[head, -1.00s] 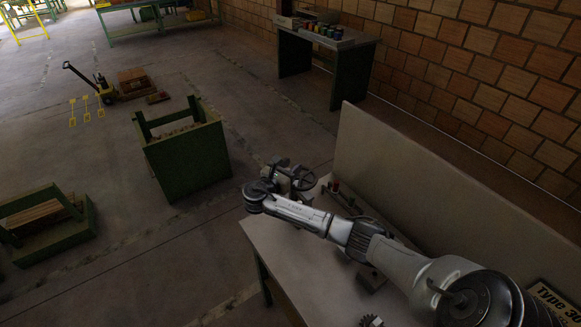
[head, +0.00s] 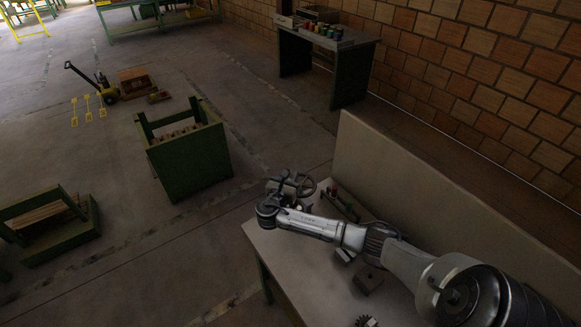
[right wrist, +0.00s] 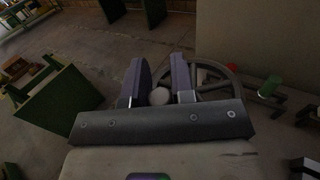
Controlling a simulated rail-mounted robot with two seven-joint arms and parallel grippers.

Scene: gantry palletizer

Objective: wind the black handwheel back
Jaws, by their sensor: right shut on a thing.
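The black handwheel (head: 304,186) is at the far end of the grey workbench (head: 301,258), partly hidden behind my right wrist. Its dark rim and spokes show in the right wrist view (right wrist: 229,75), to the right of the fingers. My right gripper (head: 284,181) is at the wheel's left side. In the right wrist view my right gripper (right wrist: 161,80) has its two fingers either side of a pale round knob (right wrist: 159,96) beside the rim, and is shut on it. How the knob joins the wheel is hidden. My left gripper is not in view.
A tall panel (head: 420,190) runs along the bench's right side. Small blocks (head: 368,279) and a gear (head: 366,321) lie on the bench near my arm. A green crate (head: 188,160) stands on the floor to the left, apart from the bench.

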